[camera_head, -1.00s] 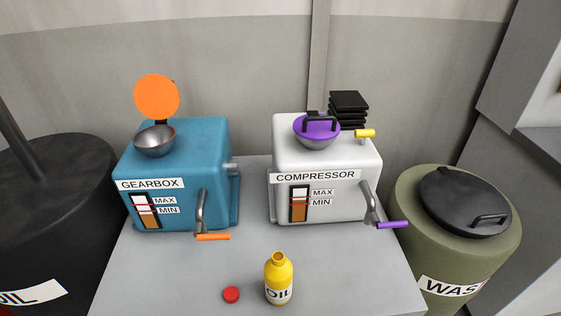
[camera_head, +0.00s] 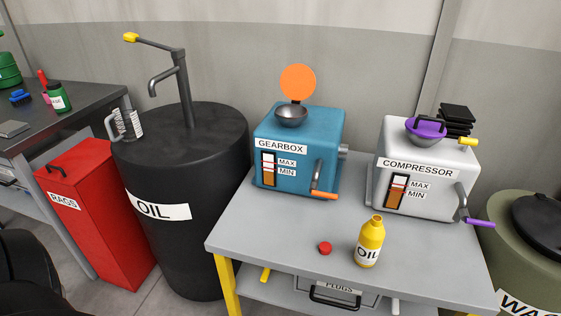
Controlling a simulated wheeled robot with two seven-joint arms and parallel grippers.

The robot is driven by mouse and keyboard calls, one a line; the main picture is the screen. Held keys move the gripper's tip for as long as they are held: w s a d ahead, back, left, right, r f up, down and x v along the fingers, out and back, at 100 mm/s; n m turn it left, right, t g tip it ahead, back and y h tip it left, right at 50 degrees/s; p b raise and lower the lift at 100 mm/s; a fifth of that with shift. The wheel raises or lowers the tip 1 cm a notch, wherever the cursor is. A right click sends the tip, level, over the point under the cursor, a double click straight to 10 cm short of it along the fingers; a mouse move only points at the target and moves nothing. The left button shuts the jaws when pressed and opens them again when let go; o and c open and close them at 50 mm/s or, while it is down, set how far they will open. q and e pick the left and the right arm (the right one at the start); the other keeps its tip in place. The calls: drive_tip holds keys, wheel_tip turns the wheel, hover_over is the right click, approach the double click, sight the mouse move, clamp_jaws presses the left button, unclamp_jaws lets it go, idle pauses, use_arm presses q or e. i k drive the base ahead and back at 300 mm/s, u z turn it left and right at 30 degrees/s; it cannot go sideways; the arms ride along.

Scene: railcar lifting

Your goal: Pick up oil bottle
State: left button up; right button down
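The yellow oil bottle (camera_head: 369,243) stands upright near the front edge of the grey table, with a white OIL label and its mouth uncapped. A red cap (camera_head: 325,248) lies on the table just left of it. Neither of my grippers shows in the head view, so whether they are open or shut is hidden. Nothing touches the bottle.
The blue gearbox (camera_head: 300,150) and white compressor (camera_head: 430,160) stand behind the bottle on the table (camera_head: 290,228). A black oil drum (camera_head: 180,220) with a pump and a red rags bin (camera_head: 95,220) stand left. A green waste drum (camera_head: 500,250) stands right.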

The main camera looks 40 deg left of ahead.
sight(373, 234)
drive_tip(key=u, duration=1.05)
drive_tip(key=i, duration=0.9)
drive_tip(key=z, duration=0.25)
drive_tip(key=k, duration=0.85)
drive_tip(key=u, duration=1)
drive_tip(key=i, duration=0.5)
drive_tip(key=z, duration=1.95)
drive_tip(key=i, duration=0.5)
drive_tip(key=u, duration=0.6)
drive_tip(key=k, duration=0.25)
